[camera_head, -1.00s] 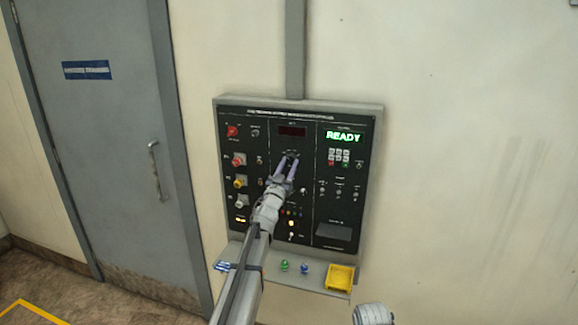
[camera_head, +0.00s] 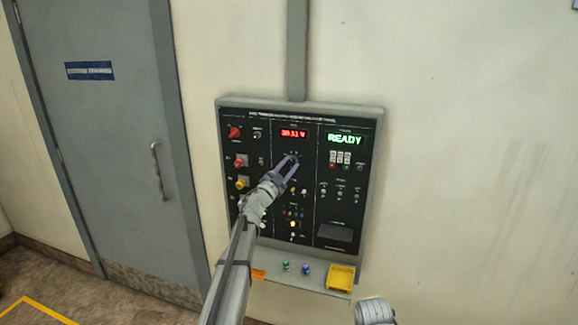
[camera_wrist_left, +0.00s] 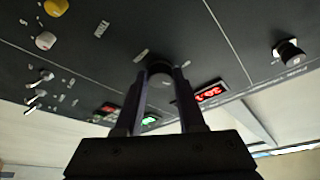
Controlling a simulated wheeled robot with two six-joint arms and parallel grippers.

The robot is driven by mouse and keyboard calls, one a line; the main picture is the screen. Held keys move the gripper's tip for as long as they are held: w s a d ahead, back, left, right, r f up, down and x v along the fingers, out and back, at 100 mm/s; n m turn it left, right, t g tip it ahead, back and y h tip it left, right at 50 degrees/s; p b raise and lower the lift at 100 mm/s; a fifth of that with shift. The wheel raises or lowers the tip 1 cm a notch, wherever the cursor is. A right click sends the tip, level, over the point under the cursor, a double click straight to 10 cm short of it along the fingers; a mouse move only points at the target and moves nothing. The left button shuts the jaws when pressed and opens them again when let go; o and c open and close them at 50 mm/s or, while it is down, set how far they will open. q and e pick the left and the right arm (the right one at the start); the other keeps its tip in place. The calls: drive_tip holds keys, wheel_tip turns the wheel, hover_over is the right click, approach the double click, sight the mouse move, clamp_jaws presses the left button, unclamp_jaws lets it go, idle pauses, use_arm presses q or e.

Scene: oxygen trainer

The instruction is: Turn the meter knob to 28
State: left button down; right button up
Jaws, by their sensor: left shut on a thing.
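The meter knob (camera_wrist_left: 159,69) is a small dark round knob on the black panel (camera_head: 265,222). In the left wrist view it sits between the tips of my left gripper (camera_wrist_left: 157,76), which is shut on it. The display is lit red and seems to read about 30.5 V; the digits are blurred. The knob's pointer cannot be made out.
A green READY screen (camera_head: 345,139) and a keypad are at the panel's right. Red (camera_head: 234,132) and yellow (camera_head: 242,182) knobs are at its left. The shelf below holds a yellow tray (camera_head: 341,277) and small green and blue pieces. A grey door (camera_head: 110,130) stands left.

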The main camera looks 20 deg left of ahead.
idle(0.4)
use_arm(q)
drive_tip(key=c, duration=0.5)
unclamp_jaws()
drive_tip(key=b+v, duration=0.2)
drive_tip(key=v, duration=0.5)
drive_tip(key=shift+s+a+f, duration=0.1)
drive_tip(key=shift+s+f, duration=0.05)
drive_tip(key=shift+s, duration=0.2)
